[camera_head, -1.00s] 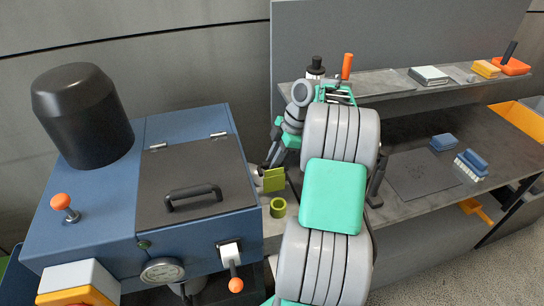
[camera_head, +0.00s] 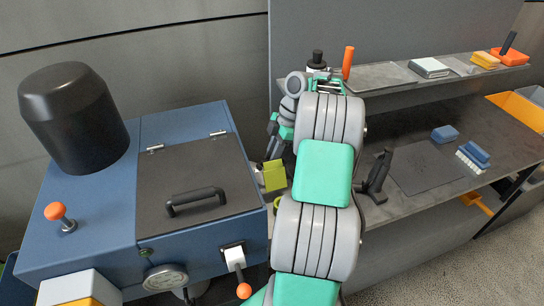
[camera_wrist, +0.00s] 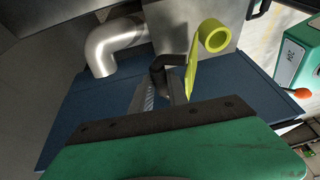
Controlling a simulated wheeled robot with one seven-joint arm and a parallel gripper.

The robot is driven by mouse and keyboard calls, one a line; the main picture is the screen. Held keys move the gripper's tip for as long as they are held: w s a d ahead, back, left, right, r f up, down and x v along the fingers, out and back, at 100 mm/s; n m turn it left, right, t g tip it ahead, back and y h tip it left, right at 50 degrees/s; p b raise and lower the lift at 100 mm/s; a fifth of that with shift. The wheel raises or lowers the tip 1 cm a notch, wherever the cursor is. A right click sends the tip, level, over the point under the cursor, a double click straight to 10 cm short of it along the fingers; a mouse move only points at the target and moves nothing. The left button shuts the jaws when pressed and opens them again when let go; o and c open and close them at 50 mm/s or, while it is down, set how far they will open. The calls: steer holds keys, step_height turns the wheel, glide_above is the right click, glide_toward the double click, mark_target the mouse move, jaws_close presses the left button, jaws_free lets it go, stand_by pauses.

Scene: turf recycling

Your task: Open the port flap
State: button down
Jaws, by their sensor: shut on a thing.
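The port flap (camera_wrist: 191,75) is a thin lime-green plate, seen nearly edge-on in the wrist view. A black bent handle (camera_wrist: 172,62) lies on its left side. Beside the flap is a lime-green ring (camera_wrist: 214,36), its round hole visible. My gripper (camera_wrist: 159,88) is shut on the black handle, its fingers on either side of it. In the head view the flap (camera_head: 273,175) shows beside the blue machine, with my arm covering most of the ring. My gripper is small and partly hidden there, so the grip is unclear in that view.
The blue machine (camera_head: 95,225) stands on the left with a dark handled lid (camera_head: 190,180), a black cylinder (camera_head: 75,117) and an orange-tipped lever (camera_head: 243,290). A grey bench (camera_head: 440,215) with a shelf is on the right. In the wrist view a grey bent pipe (camera_wrist: 105,50) is left of the handle.

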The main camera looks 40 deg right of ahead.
steer(key=shift+w+f, duration=0.15)
steer(key=shift+f, duration=0.4)
steer(key=c, duration=1.6)
jaws_free()
steer(key=shift+w+f, duration=0.1)
steer(key=shift+c, duration=0.2)
steer(key=shift+o, duration=1.4)
steer(key=shift+w+d+f, duration=0.2)
steer(key=shift+w+f, duration=0.25)
steer(key=shift+w, duration=0.35)
steer(key=shift+o, duration=0.3)
steer(key=shift+s+r, duration=0.35)
steer(key=shift+s, duration=0.05)
steer(key=shift+r, duration=0.1)
steer(key=shift+r, duration=0.1)
